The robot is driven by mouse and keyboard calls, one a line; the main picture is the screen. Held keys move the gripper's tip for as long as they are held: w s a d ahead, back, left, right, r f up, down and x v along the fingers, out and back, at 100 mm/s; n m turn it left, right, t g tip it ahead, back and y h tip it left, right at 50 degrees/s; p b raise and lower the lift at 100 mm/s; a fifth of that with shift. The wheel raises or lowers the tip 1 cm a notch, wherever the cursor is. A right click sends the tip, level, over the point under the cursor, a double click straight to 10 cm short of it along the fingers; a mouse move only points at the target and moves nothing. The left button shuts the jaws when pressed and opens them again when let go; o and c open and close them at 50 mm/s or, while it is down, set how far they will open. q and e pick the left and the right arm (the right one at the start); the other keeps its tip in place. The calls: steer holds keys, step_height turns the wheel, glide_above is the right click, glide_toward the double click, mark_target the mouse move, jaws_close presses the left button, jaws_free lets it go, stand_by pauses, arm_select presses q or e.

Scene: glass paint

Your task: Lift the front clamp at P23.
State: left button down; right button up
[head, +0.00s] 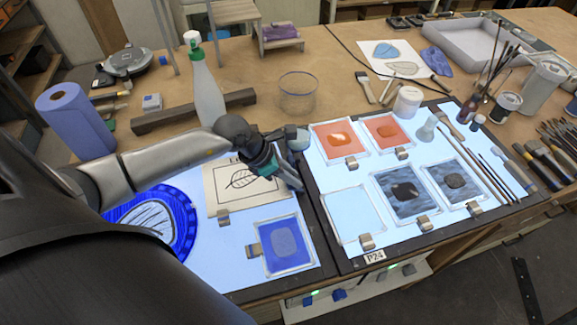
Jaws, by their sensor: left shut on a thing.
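My left gripper (284,172) reaches in from the left over the right edge of the left light panel (233,283). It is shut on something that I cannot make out. On that panel, one small clamp (223,217) sits at the lower edge of the leaf drawing (228,203). Another clamp (253,250) sits at the left edge of the blue glass pane (284,246). No P23 label can be seen; the right panel carries a P24 label (375,256). My right gripper is not in view.
The right light panel (402,186) holds several framed panes, clamps and brushes. A spray bottle (206,88), a wooden bar (190,111) and a glass bowl (297,92) stand behind my left gripper. A blue round pane (152,221) lies at left. A small glass piece (299,139) is beside the gripper.

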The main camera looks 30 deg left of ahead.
arm_select(q)
steer(key=shift+w+d+r+g+y+p, duration=0.2)
steer(key=shift+w+r+g+y+p, duration=0.25)
steer(key=shift+g+y+p, duration=0.2)
steer(key=shift+w+d+g+y, duration=0.15)
steer(key=shift+g+y, duration=0.1)
steer(key=shift+g, duration=0.1)
steer(key=shift+w+d+f+g+y, duration=0.15)
steer(key=shift+w+d+g+y, duration=0.15)
steer(key=shift+g+y, duration=0.25)
steer(key=shift+w+g+y+b, duration=0.15)
steer(key=shift+g+y+b, duration=0.1)
steer(key=shift+g+b, duration=0.2)
steer(key=shift+w+d+f+g+y+b, duration=0.2)
steer(key=shift+w+d+g+y+b, duration=0.1)
steer(key=shift+g+y+b, duration=0.35)
steer(key=g+y+b, duration=0.1)
steer(key=b, duration=0.1)
steer(key=g+b, duration=0.1)
steer(key=shift+w+d+f+y+b, duration=0.3)
steer(key=shift+d+y+b, duration=0.05)
steer(key=shift+b, duration=0.05)
steer(key=shift+d+g+y+b, duration=0.15)
steer(key=shift+g+y+b, duration=0.35)
steer(key=shift+g+b, duration=0.4)
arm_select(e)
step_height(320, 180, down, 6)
